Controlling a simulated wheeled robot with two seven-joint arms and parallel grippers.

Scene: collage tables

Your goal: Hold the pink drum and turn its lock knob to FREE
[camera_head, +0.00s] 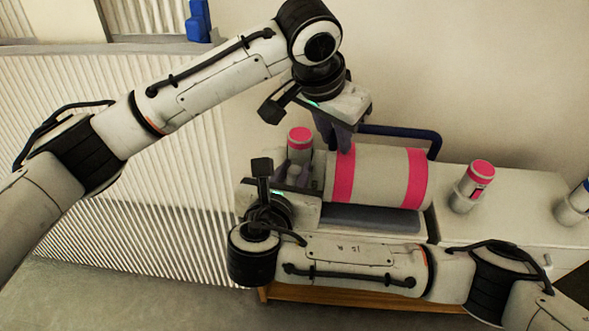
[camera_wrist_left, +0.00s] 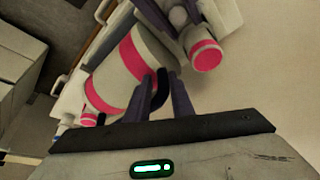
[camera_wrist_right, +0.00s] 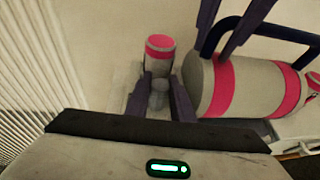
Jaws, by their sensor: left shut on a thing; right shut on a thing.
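The pink drum (camera_head: 384,177) is a pale cylinder with pink bands, lying on its side in a dark grey cradle (camera_head: 372,219). A dark blue handle (camera_head: 405,132) stands above it. My left gripper (camera_head: 341,147) reaches down from above and is shut on this handle, seen between its fingers in the left wrist view (camera_wrist_left: 152,112). My right gripper (camera_head: 290,180) is at the drum's left end, shut on a small grey knob (camera_wrist_right: 159,89), apparently the lock knob. The fingers partly hide the knob, and no FREE mark is readable.
A pink-topped canister (camera_head: 300,135) stands just behind the right gripper. Another pink-topped canister (camera_head: 480,172) stands in a holder to the drum's right, and a blue-marked one (camera_head: 576,202) is at the right edge. The pale table top (camera_head: 520,210) is clear between them.

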